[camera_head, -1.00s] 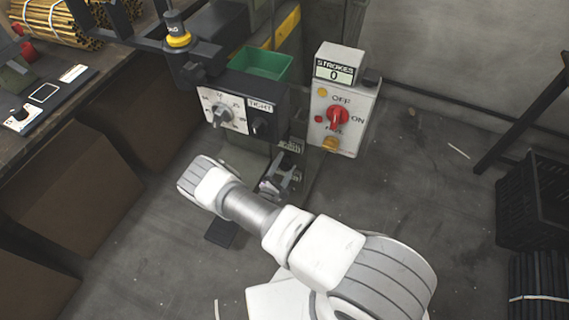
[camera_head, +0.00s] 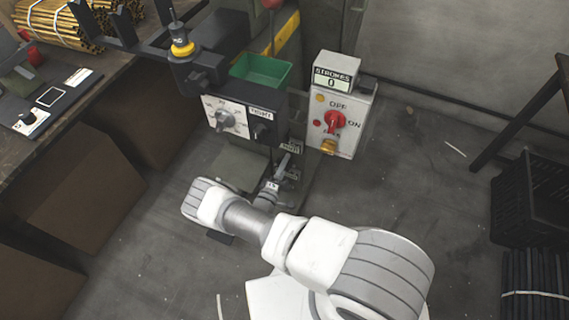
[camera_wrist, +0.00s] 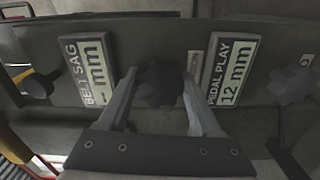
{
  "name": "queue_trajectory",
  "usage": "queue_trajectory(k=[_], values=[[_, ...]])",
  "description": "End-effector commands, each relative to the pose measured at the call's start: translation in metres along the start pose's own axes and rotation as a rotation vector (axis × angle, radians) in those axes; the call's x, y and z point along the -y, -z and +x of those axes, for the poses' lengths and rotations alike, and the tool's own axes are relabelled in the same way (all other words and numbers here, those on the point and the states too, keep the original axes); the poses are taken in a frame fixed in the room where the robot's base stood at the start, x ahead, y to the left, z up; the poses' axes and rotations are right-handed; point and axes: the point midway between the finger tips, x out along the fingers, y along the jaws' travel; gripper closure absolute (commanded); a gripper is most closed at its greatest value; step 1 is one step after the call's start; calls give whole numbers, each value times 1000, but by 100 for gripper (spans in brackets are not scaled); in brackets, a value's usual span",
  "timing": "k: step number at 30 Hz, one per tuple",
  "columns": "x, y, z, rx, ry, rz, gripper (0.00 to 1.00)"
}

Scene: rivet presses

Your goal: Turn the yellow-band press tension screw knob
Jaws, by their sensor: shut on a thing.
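The press with the yellow band (camera_head: 183,49) stands at upper centre in the head view. Its front has a dial panel (camera_head: 226,117) and a dark knob (camera_head: 262,132) under a label. My gripper (camera_head: 287,168) is below, at the press's lower part. In the wrist view its two fingers (camera_wrist: 158,97) are shut on a dark lobed knob (camera_wrist: 158,82), one at each side. The BELT SAG plate (camera_wrist: 88,70) is left of this knob, its number unclear; the PEDAL PLAY plate (camera_wrist: 232,70), reading 12 mm, is right. The head view is too small to show the held knob.
Other dark knobs stand at left (camera_wrist: 38,87) and right (camera_wrist: 290,85) in the wrist view. A STROKES box (camera_head: 336,76) reading 0, with a red switch (camera_head: 335,121), is beside the press. A green bin (camera_head: 261,71) sits behind the panel.

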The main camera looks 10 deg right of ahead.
Motion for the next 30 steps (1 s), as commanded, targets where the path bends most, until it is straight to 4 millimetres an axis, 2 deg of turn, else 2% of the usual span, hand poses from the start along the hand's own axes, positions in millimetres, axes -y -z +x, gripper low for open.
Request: queue_trajectory(k=[9,21,22,27,30], values=[[0,1,-1,-1,1,76,90],[1,1,-1,-1,1,81,90],[1,1,-1,-1,1,81,33],[1,1,-1,-1,1,81,5],[0,0,-1,-1,1,80,5]])
